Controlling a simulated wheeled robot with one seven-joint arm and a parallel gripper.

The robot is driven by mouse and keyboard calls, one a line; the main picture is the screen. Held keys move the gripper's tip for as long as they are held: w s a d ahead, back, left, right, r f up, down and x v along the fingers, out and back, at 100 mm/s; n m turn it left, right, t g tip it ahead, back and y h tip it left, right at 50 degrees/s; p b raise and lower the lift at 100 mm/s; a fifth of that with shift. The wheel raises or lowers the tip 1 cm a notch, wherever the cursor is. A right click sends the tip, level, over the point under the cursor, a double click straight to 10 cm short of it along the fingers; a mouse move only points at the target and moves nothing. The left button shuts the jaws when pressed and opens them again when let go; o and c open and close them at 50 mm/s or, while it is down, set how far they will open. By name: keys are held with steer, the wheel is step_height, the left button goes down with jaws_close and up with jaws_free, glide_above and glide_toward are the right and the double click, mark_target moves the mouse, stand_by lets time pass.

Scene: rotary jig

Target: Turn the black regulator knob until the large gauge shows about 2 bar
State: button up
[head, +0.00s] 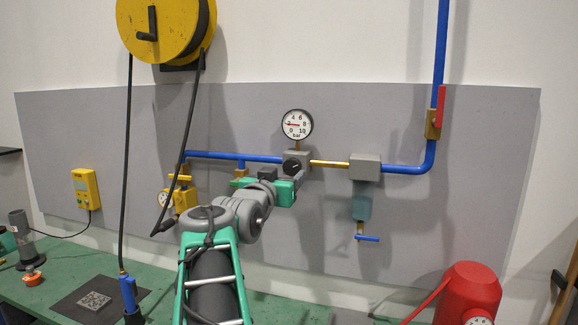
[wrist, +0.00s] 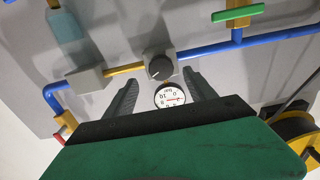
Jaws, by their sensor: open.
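The large round gauge (head: 297,124) has a white face marked 0 to 10 bar. Its red needle points left, close to the 2; the exact value is too small to read. It appears upside down in the wrist view (wrist: 170,96). The black regulator knob (head: 292,168) sits on the grey block below the gauge, and faces the wrist camera (wrist: 161,68). My gripper (wrist: 162,80) is open and empty. Its fingers flank the gauge in the wrist view, tips pointing toward the knob's block. I see no contact with the knob.
Blue pipe (head: 235,157) and brass pipe (head: 330,163) run along the grey panel. A grey block with a filter bowl (head: 362,206) hangs right. A red-handled valve (head: 437,110) is farther right. A yellow hose reel (head: 165,30) drops black hoses left of my arm.

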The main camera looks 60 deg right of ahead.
mark_target(291, 169)
steer(key=d, duration=0.2)
steer(key=d+p, duration=0.1)
steer(key=w+d, duration=0.1)
steer(key=d, duration=0.1)
steer(key=shift+d+p, duration=0.35)
steer(key=shift+p, duration=0.05)
steer(key=shift+f, duration=0.1)
steer(key=shift+a, duration=0.1)
steer(key=c, duration=1.3)
steer(key=shift+f+m+b, duration=0.25)
steer(key=shift+m+b, duration=0.05)
steer(key=shift+b, duration=0.8)
steer(key=shift+c, duration=0.3)
steer(key=shift+b, duration=0.5)
steer(key=shift+r+m, duration=0.25)
steer(key=shift+m, duration=0.05)
